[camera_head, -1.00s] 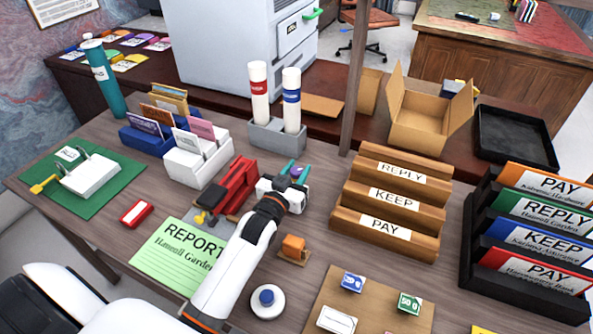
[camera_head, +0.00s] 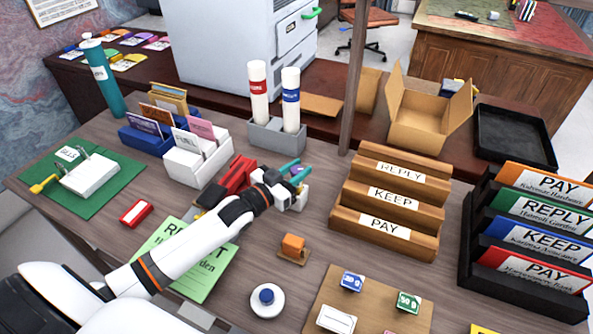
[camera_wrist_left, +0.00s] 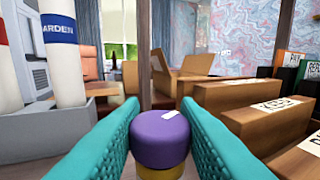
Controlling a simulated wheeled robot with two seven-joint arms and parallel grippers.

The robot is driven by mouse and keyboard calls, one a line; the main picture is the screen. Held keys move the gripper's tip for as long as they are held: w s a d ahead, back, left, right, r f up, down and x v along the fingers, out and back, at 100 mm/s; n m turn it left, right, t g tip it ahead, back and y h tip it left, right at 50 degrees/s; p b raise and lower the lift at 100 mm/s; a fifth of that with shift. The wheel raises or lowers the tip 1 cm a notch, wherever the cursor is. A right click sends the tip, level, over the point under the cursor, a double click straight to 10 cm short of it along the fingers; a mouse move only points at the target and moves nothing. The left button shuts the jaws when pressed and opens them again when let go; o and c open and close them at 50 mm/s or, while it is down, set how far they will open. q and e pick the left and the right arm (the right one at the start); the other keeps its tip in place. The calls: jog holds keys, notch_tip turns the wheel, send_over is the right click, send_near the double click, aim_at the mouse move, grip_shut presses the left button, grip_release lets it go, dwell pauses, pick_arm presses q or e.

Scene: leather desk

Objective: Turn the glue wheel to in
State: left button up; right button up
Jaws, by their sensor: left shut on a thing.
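The glue wheel is a purple round cap with a white mark on top, on a yellow base; it shows between my fingertips in the left wrist view (camera_wrist_left: 160,140). In the head view only a small purple spot (camera_head: 296,171) of it shows. My left gripper (camera_head: 295,170) is shut on the wheel, with one teal finger on each side. In the left wrist view the white mark lies toward the far right of the cap. Any lettering by the wheel is hidden or too small to read. My right gripper is not in view.
A grey holder (camera_head: 276,138) with two white tubes stands just behind. A wooden sorter (camera_head: 390,205) stands to the right. A red device (camera_head: 237,175) is close on the left. An orange stamp (camera_head: 293,245) sits in front.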

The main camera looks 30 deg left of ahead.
aim_at(292, 174)
pick_arm(q)
jog(key=shift+a+f+m+g+h, duration=0.1)
jog(key=shift+m+g+h, duration=0.2)
jog(key=shift+m+h, duration=0.35)
jog(key=o, duration=1)
jog(key=shift+n, duration=0.25)
jog(key=shift+s, duration=0.15)
jog(key=v, duration=0.6)
jog(key=shift+s+a+f+b, duration=0.1)
jog(key=shift+s+b, duration=0.15)
jog(key=shift+b, duration=0.05)
jog(key=shift+s+a, duration=0.15)
jog(key=shift+s, duration=0.2)
